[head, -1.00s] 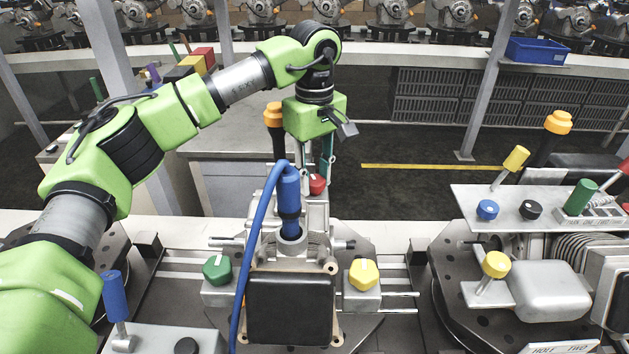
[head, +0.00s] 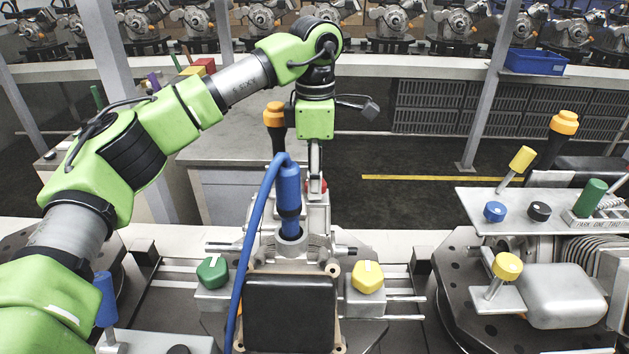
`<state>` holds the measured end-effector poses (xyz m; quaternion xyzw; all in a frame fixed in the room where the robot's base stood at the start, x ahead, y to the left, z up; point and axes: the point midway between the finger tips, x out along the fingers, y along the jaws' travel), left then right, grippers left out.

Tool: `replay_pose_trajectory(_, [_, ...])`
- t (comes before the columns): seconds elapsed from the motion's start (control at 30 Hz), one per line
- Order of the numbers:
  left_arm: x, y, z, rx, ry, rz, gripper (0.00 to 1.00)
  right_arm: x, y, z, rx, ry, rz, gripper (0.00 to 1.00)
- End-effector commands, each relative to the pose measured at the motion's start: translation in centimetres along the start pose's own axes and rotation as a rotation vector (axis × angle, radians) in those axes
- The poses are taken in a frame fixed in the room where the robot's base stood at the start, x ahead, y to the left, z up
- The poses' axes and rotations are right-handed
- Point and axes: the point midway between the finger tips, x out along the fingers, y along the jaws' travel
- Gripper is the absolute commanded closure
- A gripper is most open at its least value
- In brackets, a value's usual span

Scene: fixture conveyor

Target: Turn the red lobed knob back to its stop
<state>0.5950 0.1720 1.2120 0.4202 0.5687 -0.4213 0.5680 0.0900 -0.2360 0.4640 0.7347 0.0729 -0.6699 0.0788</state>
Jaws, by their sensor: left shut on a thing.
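The red lobed knob (head: 324,186) is at the back of the grey machine housing (head: 290,212) in the middle. Only a small red part of it shows beside my gripper fingers. My left gripper (head: 315,180) points straight down at it from above and is shut on it. The fingers look edge-on and hide most of the knob, so its pointer and its stop cannot be seen. My right gripper is not in view.
A blue plug with a blue cable (head: 289,190) stands just in front of the knob. An orange-topped post (head: 274,116) rises close to the left. A green knob (head: 212,272) and a yellow knob (head: 368,277) flank the housing.

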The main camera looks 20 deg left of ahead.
Motion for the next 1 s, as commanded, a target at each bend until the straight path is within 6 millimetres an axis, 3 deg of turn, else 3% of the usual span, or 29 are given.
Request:
replay_pose_trajectory(0.4, [-0.35,0.13,0.05,-0.180,-0.005,0.007,0.93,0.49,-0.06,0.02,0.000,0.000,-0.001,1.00])
replay_pose_trajectory(0.93, [-0.46,0.18,0.07,-0.201,-0.007,0.009,0.93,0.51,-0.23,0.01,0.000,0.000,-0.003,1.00])
replay_pose_trajectory(0.97, [-0.47,0.18,0.07,-0.200,-0.007,0.009,0.67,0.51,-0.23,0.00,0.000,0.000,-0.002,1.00])
replay_pose_trajectory(1.0, [-0.47,0.18,0.07,-0.200,-0.007,0.009,0.56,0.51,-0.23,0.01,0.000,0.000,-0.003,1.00])
